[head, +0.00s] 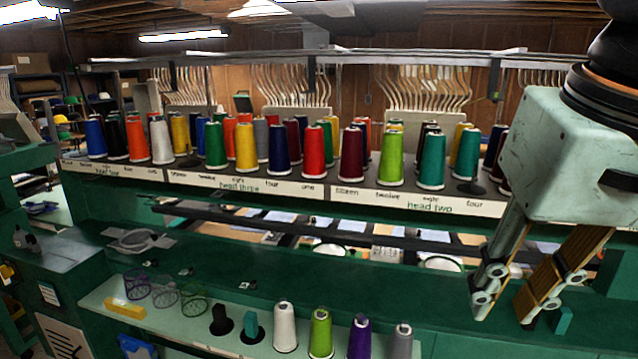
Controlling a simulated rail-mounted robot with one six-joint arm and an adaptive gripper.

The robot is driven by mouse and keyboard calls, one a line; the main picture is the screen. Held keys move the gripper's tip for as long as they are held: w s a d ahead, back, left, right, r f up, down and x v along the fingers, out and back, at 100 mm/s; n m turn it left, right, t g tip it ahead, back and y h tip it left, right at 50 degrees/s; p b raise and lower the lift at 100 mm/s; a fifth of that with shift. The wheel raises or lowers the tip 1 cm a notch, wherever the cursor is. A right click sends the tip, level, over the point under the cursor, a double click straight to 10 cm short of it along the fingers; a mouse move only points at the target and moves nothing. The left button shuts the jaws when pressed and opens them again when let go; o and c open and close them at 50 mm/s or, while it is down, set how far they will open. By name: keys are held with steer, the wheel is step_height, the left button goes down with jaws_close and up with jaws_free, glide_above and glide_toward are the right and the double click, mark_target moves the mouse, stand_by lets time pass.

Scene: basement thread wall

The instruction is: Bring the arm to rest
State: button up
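My gripper (505,308) hangs at the right side of the head view, below its pale mint housing, with the fingers pointing down. The two fingers are apart, and I see nothing held between them. It hangs in front of the green machine frame (450,300), to the right of the cones on the lower shelf. Whether the fingertips touch anything behind them is hard to tell; they look free.
An upper rack (270,187) carries several thread cones in many colours. The pale lower shelf (180,325) holds a white cone (285,325), a lime cone (320,333), a purple cone (359,338), a grey cone (401,342), mesh cups (165,293) and a yellow block (125,308).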

steer(key=s+a+f+n+b, duration=0.1)
steer(key=s+f+b, duration=0.1)
steer(key=s+f, duration=0.4)
step_height(320, 180, down, 2)
steer(key=shift+s+f+n, duration=0.25)
steer(key=shift+s+n, duration=0.05)
steer(key=shift+n, duration=0.1)
